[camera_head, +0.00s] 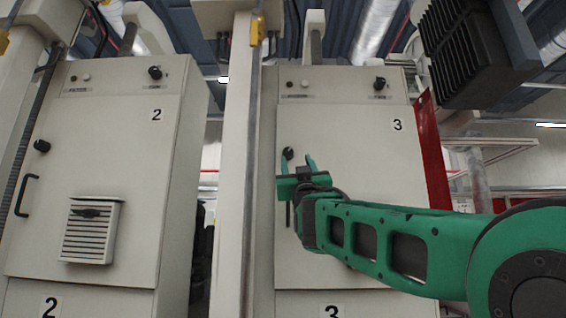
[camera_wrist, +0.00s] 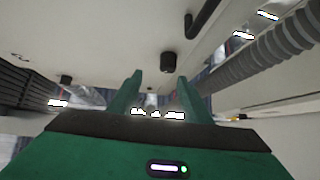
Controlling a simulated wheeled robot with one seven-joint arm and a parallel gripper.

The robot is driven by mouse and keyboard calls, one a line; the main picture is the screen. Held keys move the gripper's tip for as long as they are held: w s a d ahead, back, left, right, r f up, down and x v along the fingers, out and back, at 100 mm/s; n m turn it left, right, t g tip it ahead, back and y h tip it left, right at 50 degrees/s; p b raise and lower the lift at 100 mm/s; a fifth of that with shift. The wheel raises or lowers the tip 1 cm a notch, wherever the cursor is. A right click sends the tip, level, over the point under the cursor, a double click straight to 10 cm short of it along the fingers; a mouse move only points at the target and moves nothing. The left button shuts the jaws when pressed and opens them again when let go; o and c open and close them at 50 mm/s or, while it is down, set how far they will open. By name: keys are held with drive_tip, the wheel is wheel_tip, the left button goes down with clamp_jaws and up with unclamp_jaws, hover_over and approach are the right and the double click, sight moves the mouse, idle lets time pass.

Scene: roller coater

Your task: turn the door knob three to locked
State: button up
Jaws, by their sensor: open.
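Cabinet door three (camera_head: 355,130) is a pale panel marked "3" and looks shut in the head view. Its black door knob (camera_head: 288,153) is near the left edge. My green gripper (camera_head: 297,158) is open in front of this door, with its fingertips close around or just before the knob; the exact depth is hard to tell. In the wrist view, what looks like the same black knob (camera_wrist: 167,60) lies just beyond the open fingertips (camera_wrist: 160,75), nearer the right one. No contact shows. The lock marking is not readable.
A dark handle (camera_wrist: 203,20) is near the knob in the wrist view. Cabinet two (camera_head: 95,140) stands left, beyond a pale post (camera_head: 236,150). A red panel (camera_head: 432,150) is to the right.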

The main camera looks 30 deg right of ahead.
sight(288, 156)
wheel_tip(288, 156, down, 4)
drive_tip(key=s+a, duration=0.1)
drive_tip(key=a, duration=0.2)
drive_tip(key=shift+m+h, duration=0.3)
drive_tip(key=shift+h, duration=0.1)
drive_tip(key=x, duration=1.1)
drive_tip(key=shift+d, duration=0.2)
drive_tip(key=c, duration=1.1)
